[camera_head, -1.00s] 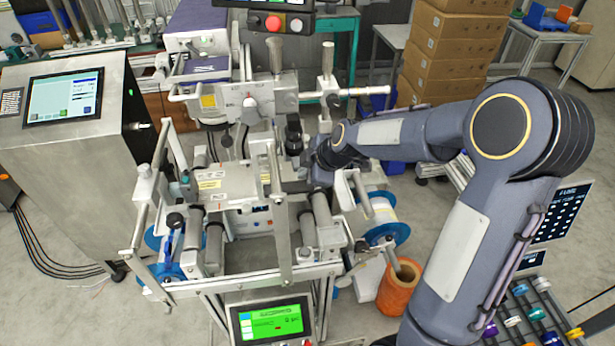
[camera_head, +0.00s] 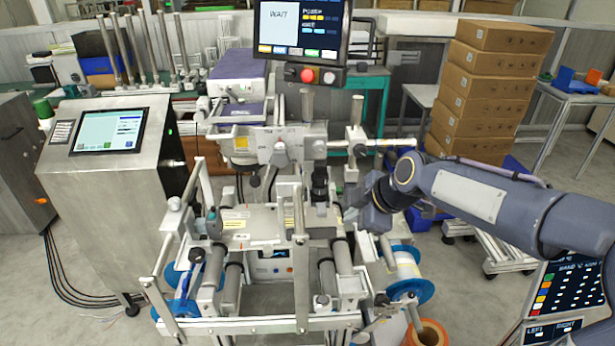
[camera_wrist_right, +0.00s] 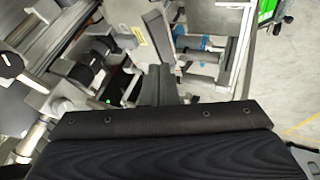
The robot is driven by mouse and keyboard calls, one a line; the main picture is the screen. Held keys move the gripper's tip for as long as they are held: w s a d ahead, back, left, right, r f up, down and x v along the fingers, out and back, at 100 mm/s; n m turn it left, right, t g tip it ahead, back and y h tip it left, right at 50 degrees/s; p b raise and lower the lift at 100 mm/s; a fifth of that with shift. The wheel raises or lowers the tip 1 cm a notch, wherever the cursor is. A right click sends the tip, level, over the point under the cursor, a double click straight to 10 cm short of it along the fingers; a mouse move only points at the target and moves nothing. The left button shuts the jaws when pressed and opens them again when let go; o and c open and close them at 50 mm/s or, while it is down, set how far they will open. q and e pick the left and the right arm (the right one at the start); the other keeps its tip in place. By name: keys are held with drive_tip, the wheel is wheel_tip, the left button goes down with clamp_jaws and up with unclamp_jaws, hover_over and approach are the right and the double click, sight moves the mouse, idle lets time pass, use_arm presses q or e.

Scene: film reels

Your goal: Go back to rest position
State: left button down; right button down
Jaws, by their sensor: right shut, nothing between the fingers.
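My right arm comes in from the right in the head view. Its gripper (camera_head: 350,212) is at the right side of the grey film machine (camera_head: 262,222), close to the upper rollers; I cannot tell whether it touches them. In the right wrist view the fingers (camera_wrist_right: 160,84) are together with nothing between them, above the machine's metal frame. My left gripper is in neither view.
A blue-flanged reel (camera_head: 412,290) sits at the machine's lower right, near an orange roll (camera_head: 428,333) on the floor. A control cabinet (camera_head: 105,190) stands left. A monitor (camera_head: 302,28) hangs above. Stacked boxes (camera_head: 490,90) stand behind my arm.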

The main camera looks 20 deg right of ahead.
drive_tip(key=s+a+f+m, duration=0.2)
drive_tip(key=s+m, duration=0.5)
drive_tip(key=s, duration=0.4)
drive_tip(key=s+a+f+m+g, duration=0.1)
drive_tip(key=s+a+f+m, duration=0.1)
drive_tip(key=s+m, duration=0.6)
drive_tip(key=s+a, duration=0.1)
drive_tip(key=s, duration=0.3)
drive_tip(key=shift+s+a+m+y, duration=0.15)
drive_tip(key=shift+a+m+y, duration=0.15)
drive_tip(key=shift+a+y, duration=0.1)
drive_tip(key=shift+d, duration=0.1)
